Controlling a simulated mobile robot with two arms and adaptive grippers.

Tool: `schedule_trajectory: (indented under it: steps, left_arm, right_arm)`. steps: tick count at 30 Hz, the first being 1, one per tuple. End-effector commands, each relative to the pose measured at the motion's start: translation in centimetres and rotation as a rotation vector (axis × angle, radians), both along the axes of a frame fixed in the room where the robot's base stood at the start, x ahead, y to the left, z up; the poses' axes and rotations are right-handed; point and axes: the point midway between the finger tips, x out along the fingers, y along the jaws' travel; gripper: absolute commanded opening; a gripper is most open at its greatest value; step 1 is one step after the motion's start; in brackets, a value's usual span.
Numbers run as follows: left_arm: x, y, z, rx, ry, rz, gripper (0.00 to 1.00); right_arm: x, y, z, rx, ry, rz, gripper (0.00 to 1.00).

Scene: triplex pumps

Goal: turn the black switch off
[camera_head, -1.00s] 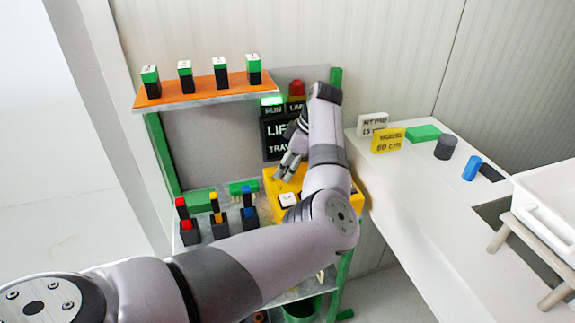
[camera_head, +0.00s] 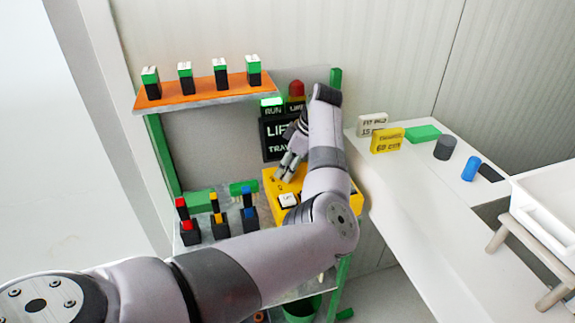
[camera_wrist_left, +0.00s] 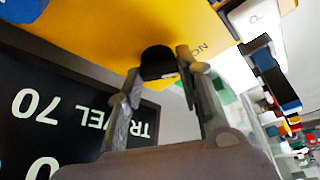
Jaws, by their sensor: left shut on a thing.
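The black switch (camera_wrist_left: 158,62) is a small dark rounded knob on the yellow box in the left wrist view. My left gripper (camera_wrist_left: 160,66) has a fingertip on each side of it and is shut on it. Upside-down lettering that looks like "ON" is beside the switch. In the head view the yellow box (camera_head: 351,206) sits on the green-framed stand, partly hidden by my left arm. My left gripper (camera_head: 287,170) points down at it there, and the switch is hidden. My right gripper is not in view.
A dark display panel (camera_head: 272,140) with a lit RUN sign stands behind the box. Several small lever switches (camera_head: 219,222) stand left of it. An orange shelf (camera_head: 203,88) with several green-black blocks hangs above. A white counter (camera_head: 420,210) lies to the right.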

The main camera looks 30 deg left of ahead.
Motion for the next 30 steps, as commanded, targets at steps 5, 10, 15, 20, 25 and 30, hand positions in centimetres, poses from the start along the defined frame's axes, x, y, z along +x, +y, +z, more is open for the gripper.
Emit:
schedule_trajectory:
  steps: [5,10,15,20,25,30]
  left_arm:
    - [-0.1,0.0,0.5,0.002,0.001,-0.088,0.05]
    - [-0.2,0.0,0.7,0.003,0.003,-0.224,0.05]
    - [-0.3,0.0,0.8,0.002,0.003,-0.385,0.05]
    - [-0.4,0.1,0.9,0.002,0.001,-0.538,0.05]
    - [-0.5,0.1,0.8,0.003,0.001,-0.69,0.05]
    - [-0.5,0.1,0.7,0.001,0.001,-0.822,0.05]
  right_arm:
    - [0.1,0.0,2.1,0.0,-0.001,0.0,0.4]
    - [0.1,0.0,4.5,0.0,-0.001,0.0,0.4]
    - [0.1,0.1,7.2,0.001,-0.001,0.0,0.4]
    - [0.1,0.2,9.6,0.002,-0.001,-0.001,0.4]
    - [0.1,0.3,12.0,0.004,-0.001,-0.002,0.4]
    - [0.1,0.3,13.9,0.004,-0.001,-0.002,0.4]
